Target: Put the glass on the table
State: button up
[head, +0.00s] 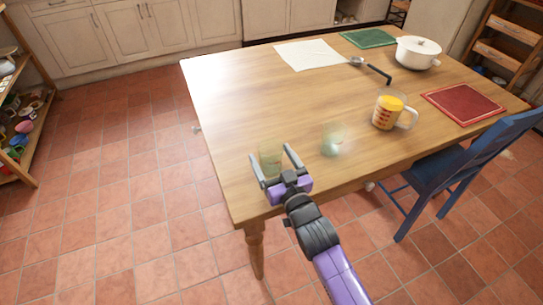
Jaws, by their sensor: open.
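A clear, slightly greenish glass (270,159) appears upright at the near left edge of the wooden table (235,110). My gripper (271,151) is open, with one finger on each side of this glass. I cannot tell whether a finger touches it, and its base is partly hidden by the gripper. A second clear glass (333,139) stands on the table a little to the right, apart from the gripper.
A measuring jug with yellow contents (386,112), a red board (462,104), a white pot (417,53), a ladle (374,70), a white cloth (308,55) and a green mat (368,38) are on the table. A blue chair (470,160) stands at right. The table's left half is clear.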

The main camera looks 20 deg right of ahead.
jog(key=s, duration=1.1)
jog(key=shift+s+f+b, duration=0.1)
jog(key=shift+s+b, duration=0.15)
jog(key=shift+b, duration=0.1)
jog(key=s+f+g, duration=0.1)
jog(key=s+f, duration=0.1)
jog(key=s, duration=1.4)
jog(key=s+r+g, duration=0.1)
jog(key=s+r, duration=0.1)
jog(key=s, duration=0.6)
jog(key=s+r+g, duration=0.1)
jog(key=s+r, duration=0.2)
jog(key=s, duration=0.4)
jog(key=shift+s+r, duration=0.25)
jog(key=shift+s, duration=0.1)
notch_tip(320, 180, up, 6)
jog(key=p, duration=0.5)
jog(key=shift+f+p, duration=0.25)
jog(key=shift+p, duration=0.05)
